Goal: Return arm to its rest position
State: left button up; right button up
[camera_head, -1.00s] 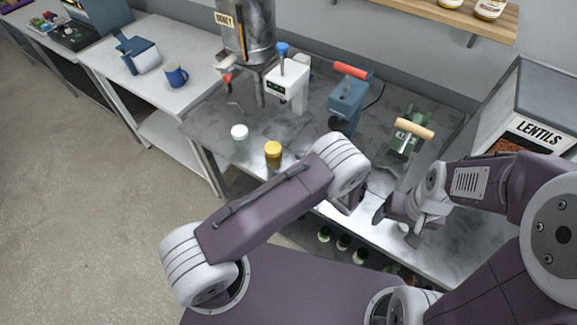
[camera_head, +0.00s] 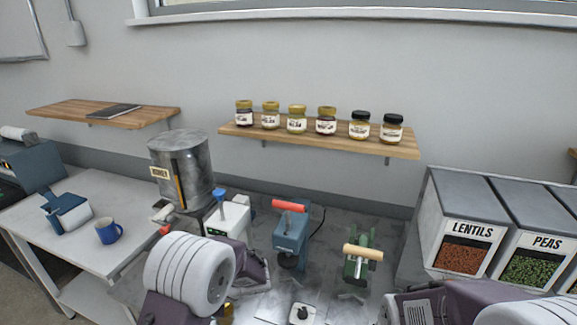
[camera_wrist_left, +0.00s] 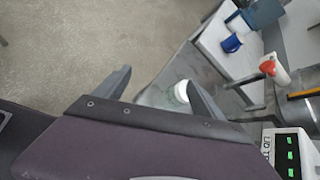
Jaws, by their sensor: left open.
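My left arm (camera_head: 190,275) comes up at the lower left of the head view, with its big ribbed joint near the bench. Its gripper is hidden or out of frame there. In the left wrist view my left gripper (camera_wrist_left: 156,80) is open, its two dark fingers spread with nothing held between them.
The bench holds a honey tank (camera_head: 182,172), a white device (camera_head: 230,218), a blue press (camera_head: 292,235) and a green press (camera_head: 360,262). Lentils (camera_head: 463,240) and peas (camera_head: 533,250) bins stand right. A blue mug (camera_head: 108,231) is left. Jars (camera_head: 297,120) line a shelf above.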

pick_arm(q)
jog(key=s+n+g+h+b, duration=0.1)
jog(key=s+n+g+h, duration=0.1)
jog(key=s+n+h, duration=0.65)
jog(key=s+d+f+n+t+h, duration=0.2)
jog(key=s+d+n, duration=0.4)
jog(key=d, duration=0.3)
jog(key=shift+f+n, duration=0.45)
jog(key=shift+f, duration=0.3)
jog(key=shift+d, duration=0.15)
